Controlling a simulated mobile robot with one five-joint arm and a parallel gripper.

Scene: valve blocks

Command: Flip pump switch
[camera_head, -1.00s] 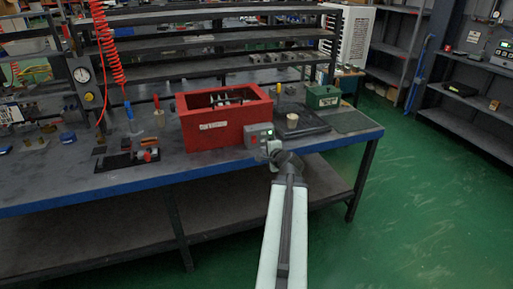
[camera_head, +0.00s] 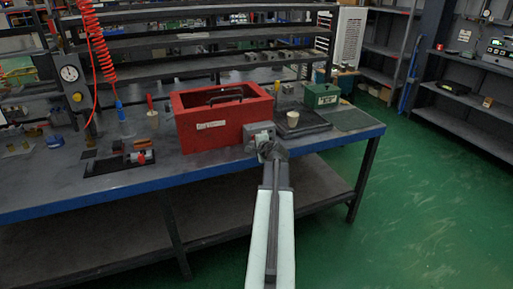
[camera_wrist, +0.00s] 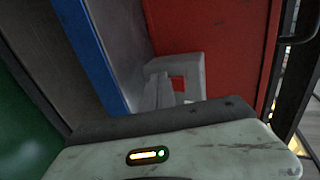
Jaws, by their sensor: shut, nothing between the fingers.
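The pump switch box (camera_head: 256,129) is a small grey box at the front right corner of the red tank (camera_head: 190,137), near the bench's front edge. My gripper (camera_head: 266,146) is right in front of the box and hides much of its face, so I cannot see the switch or its position. In the wrist view, a light grey blocky shape (camera_wrist: 190,68) stands against the red tank wall (camera_wrist: 230,45). My gripper's pale housing with a lit indicator fills the bottom there. The gripper is shut and empty. Whether it touches the box cannot be told.
The blue bench edge (camera_head: 110,195) runs below the box. A black tray (camera_head: 301,124) with a cream cup (camera_head: 293,117) and a green box (camera_head: 321,96) stand to the right. A gauge post (camera_head: 74,90) and a red coiled hose (camera_head: 98,45) are at left.

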